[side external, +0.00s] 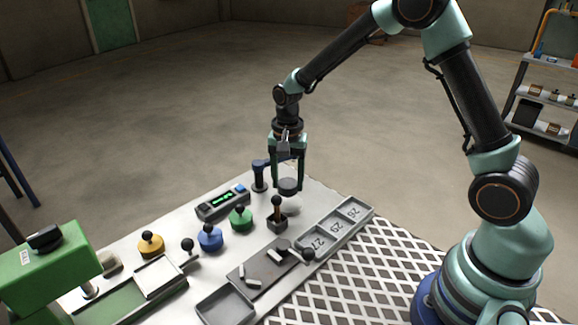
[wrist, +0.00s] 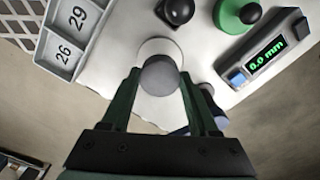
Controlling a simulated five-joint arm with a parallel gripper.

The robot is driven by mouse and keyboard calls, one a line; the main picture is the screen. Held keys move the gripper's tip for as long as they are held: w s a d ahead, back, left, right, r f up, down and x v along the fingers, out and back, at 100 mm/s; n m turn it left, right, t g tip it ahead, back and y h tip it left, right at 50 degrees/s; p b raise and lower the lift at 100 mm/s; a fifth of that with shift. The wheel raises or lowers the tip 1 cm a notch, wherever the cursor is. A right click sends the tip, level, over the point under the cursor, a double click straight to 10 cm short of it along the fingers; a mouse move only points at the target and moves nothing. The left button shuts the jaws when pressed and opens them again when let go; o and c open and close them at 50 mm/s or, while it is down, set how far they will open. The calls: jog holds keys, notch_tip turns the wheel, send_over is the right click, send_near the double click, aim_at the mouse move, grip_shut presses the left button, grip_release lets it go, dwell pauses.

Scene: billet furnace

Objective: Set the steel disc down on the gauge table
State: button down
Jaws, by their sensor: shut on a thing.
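The steel disc (side external: 290,187) is a short dark-grey cylinder between the fingertips of my gripper (side external: 288,182). My gripper points down and is shut on it. The disc also shows in the wrist view (wrist: 160,75), between the two green fingers. Behind it there, a pale round plate (wrist: 159,43), which looks like the gauge table, shows partly covered by the disc. In the side view the disc appears to hang just above the bench; I cannot tell the exact gap.
A dark-blue stand (side external: 259,178) rises close by my gripper's left. A readout (wrist: 272,52) shows 0.0 mm. A black-knobbed lever (side external: 277,213), green knob (side external: 240,217) and blue knob (side external: 210,237) stand nearer. A numbered tray (side external: 320,241) lies to the right.

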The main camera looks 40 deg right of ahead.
aim_at(288, 183)
jog(key=shift+f, duration=1.65)
jog(key=shift+c, duration=0.7)
grip_release()
jog(key=shift+f, duration=0.15)
notch_tip(288, 183, up, 12)
jog(key=shift+r, duration=0.15)
jog(key=s+r+n+t, duration=0.2)
jog(key=s+r+n, duration=0.2)
jog(key=s, duration=0.3)
jog(key=s+r+n+t, duration=0.3)
jog(key=s+r+n, duration=0.2)
jog(key=s+n, duration=0.2)
jog(key=shift+s+r+t, duration=0.25)
jog(key=shift+s+t, duration=0.05)
jog(key=shift+s, duration=0.45)
